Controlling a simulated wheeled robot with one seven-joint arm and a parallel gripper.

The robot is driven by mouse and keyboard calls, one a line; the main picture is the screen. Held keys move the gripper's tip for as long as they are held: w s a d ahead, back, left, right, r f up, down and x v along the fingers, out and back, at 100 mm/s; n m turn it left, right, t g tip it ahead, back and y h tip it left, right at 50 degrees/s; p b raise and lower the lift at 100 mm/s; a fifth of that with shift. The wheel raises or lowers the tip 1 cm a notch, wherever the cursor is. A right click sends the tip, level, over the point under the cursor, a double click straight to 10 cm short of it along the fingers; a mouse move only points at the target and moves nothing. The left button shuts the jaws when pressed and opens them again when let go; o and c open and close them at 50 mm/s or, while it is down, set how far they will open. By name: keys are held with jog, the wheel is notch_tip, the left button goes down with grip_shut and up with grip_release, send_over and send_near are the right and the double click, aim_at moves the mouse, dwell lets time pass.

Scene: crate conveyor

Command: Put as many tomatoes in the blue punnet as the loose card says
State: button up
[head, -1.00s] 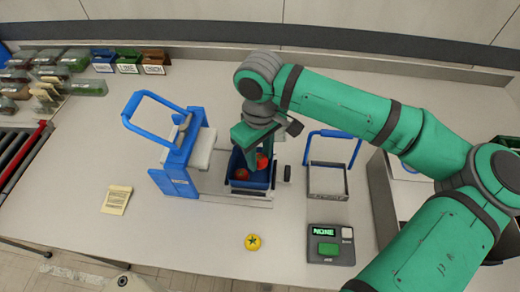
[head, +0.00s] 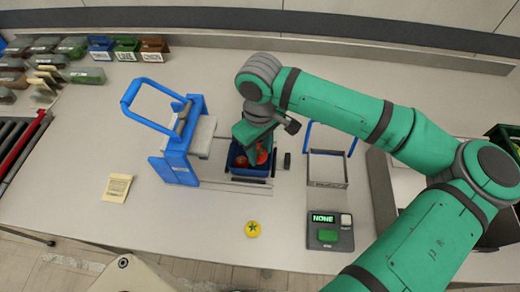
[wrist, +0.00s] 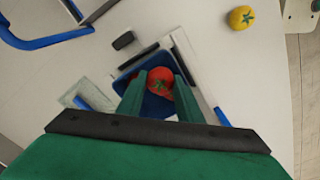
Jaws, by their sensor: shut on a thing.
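The blue punnet (head: 250,172) sits on a small platform in the middle of the table. My gripper (head: 256,158) points down into it and is shut on a red tomato (wrist: 160,79), which shows between the fingers (wrist: 160,88) in the wrist view. The punnet (wrist: 152,107) is right beneath it there. In the head view another red tomato (head: 241,162) lies inside the punnet, left of the fingers. Whether the held tomato touches the punnet floor I cannot tell. The loose card (head: 117,187) lies flat at the left; its writing is too small to read.
A yellow tomato (head: 253,229) lies on the table in front of the punnet. A blue-handled frame (head: 175,150) stands close left, a wire-handled tray (head: 327,170) right. A device reading NONE (head: 329,232) is at front right. The table around the card is clear.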

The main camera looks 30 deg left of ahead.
jog(key=o, duration=1.1)
jog(key=shift+r, duration=3.5)
